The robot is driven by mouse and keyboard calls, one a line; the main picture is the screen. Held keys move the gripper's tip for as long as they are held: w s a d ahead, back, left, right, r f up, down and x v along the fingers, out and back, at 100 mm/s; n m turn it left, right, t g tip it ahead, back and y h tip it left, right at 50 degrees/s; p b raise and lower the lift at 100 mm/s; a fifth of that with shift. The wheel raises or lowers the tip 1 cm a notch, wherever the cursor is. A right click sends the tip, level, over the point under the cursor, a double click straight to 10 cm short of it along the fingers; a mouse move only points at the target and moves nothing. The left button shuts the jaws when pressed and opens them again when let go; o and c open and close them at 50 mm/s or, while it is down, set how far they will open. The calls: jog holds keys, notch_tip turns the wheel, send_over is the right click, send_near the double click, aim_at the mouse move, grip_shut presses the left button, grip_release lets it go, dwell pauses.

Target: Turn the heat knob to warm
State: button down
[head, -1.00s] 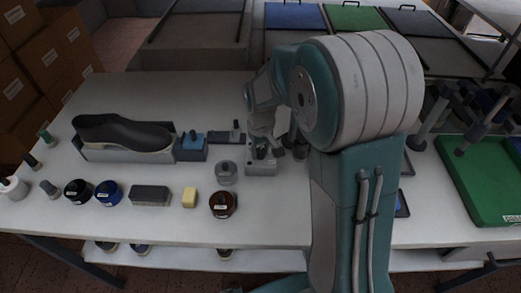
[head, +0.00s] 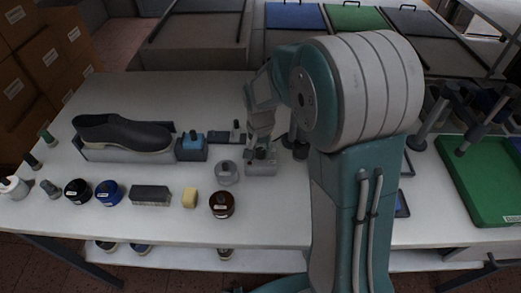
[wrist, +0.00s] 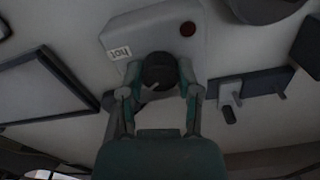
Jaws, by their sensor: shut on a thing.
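The heat unit is a light grey box (head: 260,169) on the white table, left of my arm. In the head view my gripper (head: 261,148) reaches down over the box and mostly covers the knob.
A dark shoe on a last (head: 122,133) lies in a grey stand at left. A green mat (head: 477,185) is at right.

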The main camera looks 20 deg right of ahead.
aim_at(259, 151)
jog(key=shift+m, duration=0.3)
jog(key=shift+c, duration=1.5)
grip_release()
jog(key=shift+a, duration=0.1)
notch_tip(259, 151, up, 12)
